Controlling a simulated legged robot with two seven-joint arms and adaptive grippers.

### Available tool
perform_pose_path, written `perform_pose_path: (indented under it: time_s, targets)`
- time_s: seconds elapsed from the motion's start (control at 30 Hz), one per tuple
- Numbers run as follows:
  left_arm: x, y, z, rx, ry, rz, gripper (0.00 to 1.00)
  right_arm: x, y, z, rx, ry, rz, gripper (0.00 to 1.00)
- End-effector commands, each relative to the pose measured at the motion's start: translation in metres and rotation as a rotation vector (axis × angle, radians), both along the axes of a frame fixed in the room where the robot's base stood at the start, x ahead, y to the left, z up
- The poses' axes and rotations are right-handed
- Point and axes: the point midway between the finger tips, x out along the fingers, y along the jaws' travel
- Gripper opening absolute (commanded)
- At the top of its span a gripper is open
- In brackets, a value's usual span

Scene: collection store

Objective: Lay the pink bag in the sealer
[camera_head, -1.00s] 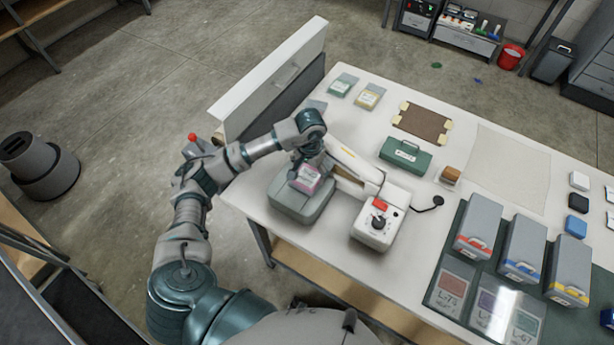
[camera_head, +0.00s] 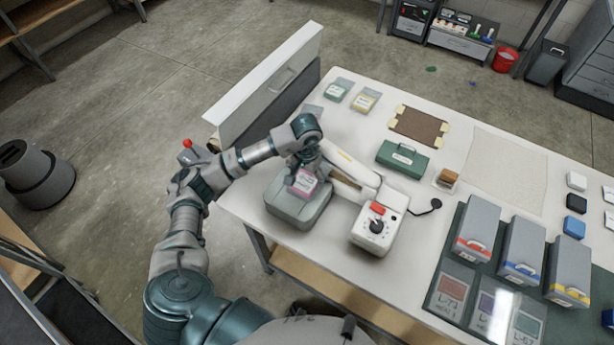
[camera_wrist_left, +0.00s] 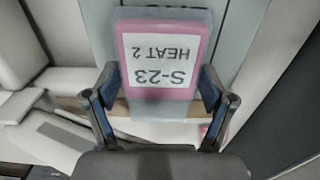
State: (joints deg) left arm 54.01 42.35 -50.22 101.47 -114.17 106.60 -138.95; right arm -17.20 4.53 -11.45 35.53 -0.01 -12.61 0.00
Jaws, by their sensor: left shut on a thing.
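The pink bag (camera_head: 303,184) is a clear pouch with a pink block and a white label. In the left wrist view the bag (camera_wrist_left: 162,55) reads "S-23 HEAT 2", upside down. My left gripper (camera_head: 301,167) is shut on the bag, with a finger at each side of its near edge in the left wrist view (camera_wrist_left: 155,98). My right gripper is not in view.
Green (camera_head: 336,91) and yellow (camera_head: 365,101) bags lie at the table's back left. A green case (camera_head: 403,157) and a brown block (camera_head: 447,177) sit behind the sealer. Grey bins (camera_head: 479,230) stand at right. A white panel (camera_head: 265,85) rises at the table's left edge.

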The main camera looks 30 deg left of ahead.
Motion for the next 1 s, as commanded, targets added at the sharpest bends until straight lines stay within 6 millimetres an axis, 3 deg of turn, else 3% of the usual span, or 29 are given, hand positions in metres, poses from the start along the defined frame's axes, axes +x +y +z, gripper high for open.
perform_pose_path:
  time_s: [0.1, 0.13, 0.2, 0.63, 1.0]
  targets:
    - [0.000, 0.000, -0.002, 0.000, -0.001, 0.000, 0.42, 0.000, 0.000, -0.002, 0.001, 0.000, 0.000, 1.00]
    - [0.000, 0.000, -0.002, 0.000, -0.001, 0.000, 0.87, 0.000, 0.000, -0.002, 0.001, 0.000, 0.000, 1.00]
    - [0.000, 0.000, -0.001, 0.000, 0.000, 0.000, 1.00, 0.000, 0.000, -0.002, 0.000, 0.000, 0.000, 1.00]
    - [0.001, 0.000, 0.007, 0.001, -0.002, 0.001, 1.00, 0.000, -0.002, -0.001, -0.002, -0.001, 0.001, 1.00]
    - [0.002, 0.001, 0.083, 0.000, -0.005, 0.000, 1.00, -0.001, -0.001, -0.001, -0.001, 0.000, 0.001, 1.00]
